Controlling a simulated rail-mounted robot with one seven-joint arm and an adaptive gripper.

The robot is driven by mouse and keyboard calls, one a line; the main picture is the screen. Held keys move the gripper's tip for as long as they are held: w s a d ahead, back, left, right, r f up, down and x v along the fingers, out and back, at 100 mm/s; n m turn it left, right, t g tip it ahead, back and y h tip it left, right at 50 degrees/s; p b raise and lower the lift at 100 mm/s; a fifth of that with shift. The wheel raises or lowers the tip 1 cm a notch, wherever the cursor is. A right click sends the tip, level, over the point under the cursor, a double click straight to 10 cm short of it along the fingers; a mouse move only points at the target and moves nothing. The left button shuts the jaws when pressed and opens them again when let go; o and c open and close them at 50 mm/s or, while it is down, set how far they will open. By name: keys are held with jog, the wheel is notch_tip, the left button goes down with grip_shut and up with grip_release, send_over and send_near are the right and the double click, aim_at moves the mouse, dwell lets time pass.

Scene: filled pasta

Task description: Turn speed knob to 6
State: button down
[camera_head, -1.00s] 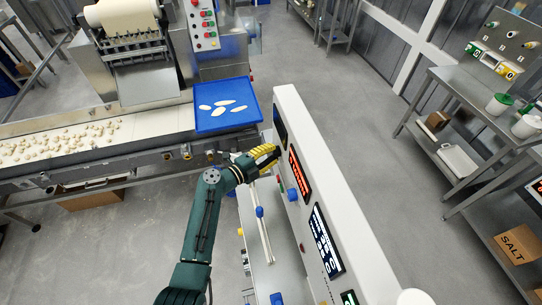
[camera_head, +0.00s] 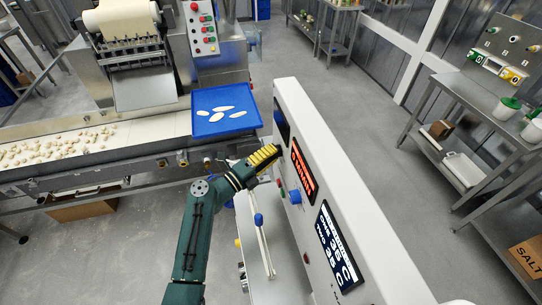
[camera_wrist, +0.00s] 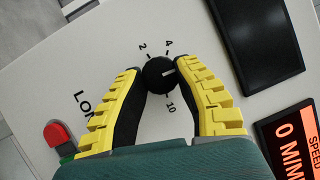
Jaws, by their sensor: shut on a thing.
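The speed knob (camera_wrist: 158,76) is small, round and black on the white panel face, with a short white mark on its right side in the wrist view. Printed 2, 4 and 10 show around it; the marks between 4 and 10 are hidden by the right finger. My gripper (camera_wrist: 160,70), with yellow ribbed fingers and black inner pads, is shut on the knob, one finger on each side. In the head view my gripper (camera_head: 266,157) is at the left face of the panel (camera_head: 345,205); the knob is hidden there.
A red SPEED display (camera_wrist: 295,143) reads 0, and a dark screen (camera_wrist: 258,40) sits above it. A red button (camera_wrist: 58,134) is at lower left. A blue tray (camera_head: 226,110) with flat pasta pieces lies behind my gripper. Open floor lies right of the panel.

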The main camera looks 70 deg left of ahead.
jog(key=shift+w+d, duration=0.1)
jog(key=c, duration=0.6)
grip_release()
jog(key=shift+c, duration=0.2)
jog(key=v, duration=1.2)
